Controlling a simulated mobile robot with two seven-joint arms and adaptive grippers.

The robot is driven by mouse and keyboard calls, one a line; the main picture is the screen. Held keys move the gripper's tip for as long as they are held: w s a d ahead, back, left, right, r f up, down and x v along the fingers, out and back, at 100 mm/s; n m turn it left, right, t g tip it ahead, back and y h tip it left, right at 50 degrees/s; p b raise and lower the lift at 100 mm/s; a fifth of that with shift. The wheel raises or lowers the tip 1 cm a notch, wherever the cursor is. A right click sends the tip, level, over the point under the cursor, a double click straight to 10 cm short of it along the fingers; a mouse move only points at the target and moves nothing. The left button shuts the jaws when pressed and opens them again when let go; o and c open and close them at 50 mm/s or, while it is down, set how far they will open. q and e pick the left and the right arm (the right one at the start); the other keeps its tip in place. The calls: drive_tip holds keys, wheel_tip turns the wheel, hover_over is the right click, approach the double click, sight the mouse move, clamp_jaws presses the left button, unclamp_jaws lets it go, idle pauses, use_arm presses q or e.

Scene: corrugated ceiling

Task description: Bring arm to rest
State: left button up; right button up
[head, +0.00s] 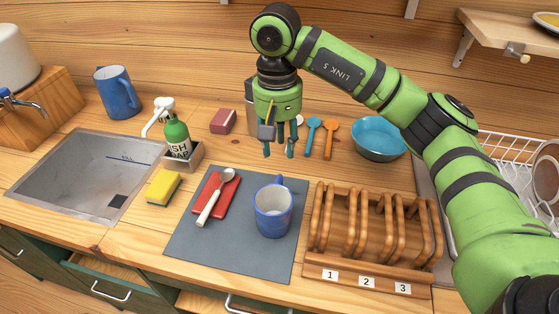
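My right arm reaches in from the right, and my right gripper (279,150) hangs pointing down over the back of the counter. Its dark green fingers are apart, and I see nothing held between them. It is above and behind the blue mug (273,210), clear of it. The gripper partly covers a grey container (250,93) by the back wall. My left gripper is not in view.
Left are a sponge (163,187), soap bottle (177,138) and sink (80,175).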

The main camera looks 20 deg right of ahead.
drive_tip(key=shift+r, duration=0.4)
